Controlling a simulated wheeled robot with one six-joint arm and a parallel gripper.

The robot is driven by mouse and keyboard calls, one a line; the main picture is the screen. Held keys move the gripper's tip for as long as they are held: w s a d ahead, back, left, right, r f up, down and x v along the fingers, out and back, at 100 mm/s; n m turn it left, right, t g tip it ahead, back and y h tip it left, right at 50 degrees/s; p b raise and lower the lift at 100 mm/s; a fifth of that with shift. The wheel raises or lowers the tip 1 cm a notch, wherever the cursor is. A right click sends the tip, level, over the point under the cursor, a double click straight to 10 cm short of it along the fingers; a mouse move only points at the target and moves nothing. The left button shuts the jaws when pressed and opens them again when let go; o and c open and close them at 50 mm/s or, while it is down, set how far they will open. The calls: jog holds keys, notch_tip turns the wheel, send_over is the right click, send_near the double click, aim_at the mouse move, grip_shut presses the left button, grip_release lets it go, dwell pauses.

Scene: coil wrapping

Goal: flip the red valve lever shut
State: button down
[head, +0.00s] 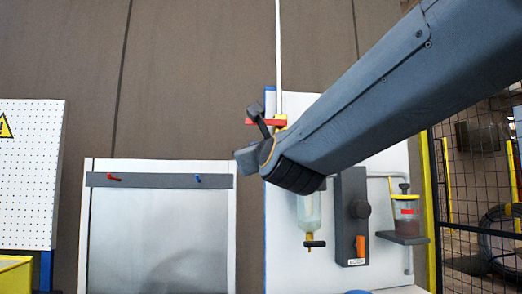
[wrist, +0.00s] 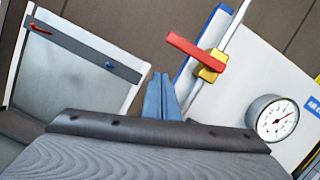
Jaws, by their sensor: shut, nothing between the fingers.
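The red valve lever (head: 262,122) points left from the yellow valve body (head: 281,119), crosswise to the vertical white pipe (head: 278,50). In the wrist view the red lever (wrist: 192,49) and yellow valve (wrist: 211,66) are in plain sight, with the lever across the pipe. My gripper (wrist: 160,77) is shut and empty, its two blue fingers together. Its tips appear below and left of the lever, with a visible gap in that picture. In the head view my gripper (head: 254,110) overlaps the lever's left part; contact cannot be told there.
A white panel (head: 384,272) carries a clear filter bowl (head: 309,212), a dark block with a knob (head: 350,210) and a red-banded jar (head: 405,215). A round gauge (wrist: 273,118) shows in the wrist view. A grey board (head: 160,225) stands left; mesh fencing (head: 475,160) stands right.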

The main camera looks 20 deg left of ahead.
jog(key=b+v, duration=0.1)
jog(key=v, duration=0.9)
jog(key=shift+s+a+b, duration=0.15)
jog(key=shift+a+b, duration=0.15)
jog(key=shift+a, duration=0.1)
jog(key=shift+s+f, duration=0.1)
